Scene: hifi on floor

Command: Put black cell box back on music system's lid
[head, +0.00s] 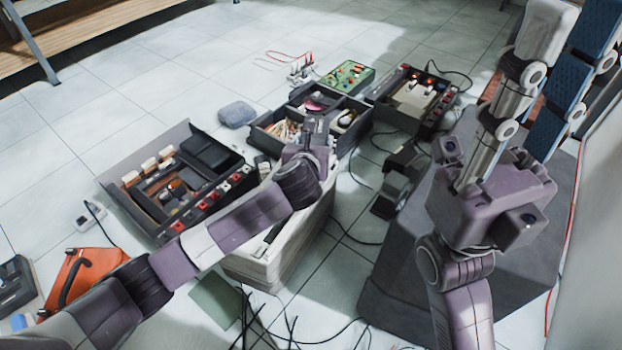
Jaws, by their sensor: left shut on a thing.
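The music system (170,195) looks to be the open dark case on the floor at left, with white and red parts along its edges. A flat black box (210,152) rests at its back right corner; I cannot tell whether it is the cell box. My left gripper (318,125) is shut over a dark divided tray (268,140) at the centre. It hides what it holds, and I cannot make that thing out. My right gripper (576,18) is close to the camera at upper right, fingers up, apart and empty.
A second dark device (410,100) with lit red lamps and a green board (347,77) stand behind. A pale stack (275,265) lies under my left arm. An orange case (80,280) is at lower left. Cables cross the floor. Tiles at upper left are clear.

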